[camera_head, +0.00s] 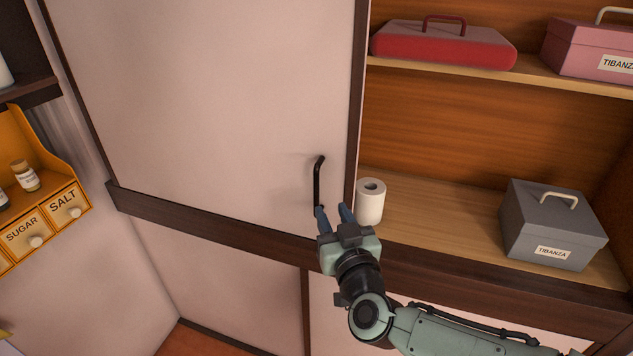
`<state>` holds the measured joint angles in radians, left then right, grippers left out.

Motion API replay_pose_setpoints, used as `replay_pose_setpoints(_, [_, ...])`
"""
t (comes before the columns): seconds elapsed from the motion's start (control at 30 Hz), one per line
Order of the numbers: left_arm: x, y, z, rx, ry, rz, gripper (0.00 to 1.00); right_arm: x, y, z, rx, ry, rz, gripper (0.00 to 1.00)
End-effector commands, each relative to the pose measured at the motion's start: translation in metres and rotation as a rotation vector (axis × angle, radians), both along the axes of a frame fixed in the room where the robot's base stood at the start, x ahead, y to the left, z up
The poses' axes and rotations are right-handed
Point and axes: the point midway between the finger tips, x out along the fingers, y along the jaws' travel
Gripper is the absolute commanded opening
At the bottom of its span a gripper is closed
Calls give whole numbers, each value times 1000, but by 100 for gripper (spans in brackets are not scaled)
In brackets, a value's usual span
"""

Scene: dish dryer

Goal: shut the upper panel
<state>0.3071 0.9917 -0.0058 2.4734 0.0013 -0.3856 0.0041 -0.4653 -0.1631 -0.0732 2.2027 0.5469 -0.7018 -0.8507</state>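The upper panel (205,100) is a large pale panel with a dark frame. It covers the left part of the upper cupboard, and the right part stands open. A black bar handle (317,183) is upright near the panel's right edge. My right gripper (334,211) is at the handle's lower end, with its blue fingers spread apart. The left finger overlaps the handle's lower end in the picture; I cannot tell whether they touch. Nothing shows between the fingers. My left gripper is out of view.
The open shelves hold a white paper roll (370,203) close to the panel's edge, a grey box (550,225), a red case (442,45) and a pink box (590,50). An orange spice rack (45,185) hangs at the left. Lower panels (215,275) lie below.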

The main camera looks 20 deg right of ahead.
Motion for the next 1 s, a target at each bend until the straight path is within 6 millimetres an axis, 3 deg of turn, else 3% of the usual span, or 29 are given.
replay_pose_setpoints(0.5, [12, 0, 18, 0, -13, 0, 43, 102, 0, 0, -3, 3, 1, 36])
replay_pose_setpoints(0.7, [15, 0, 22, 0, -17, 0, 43, 120, 0, 0, -2, 2, 1, 36])
replay_pose_setpoints(1.0, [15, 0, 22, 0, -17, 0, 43, 122, 0, -1, -2, 3, 2, 36])
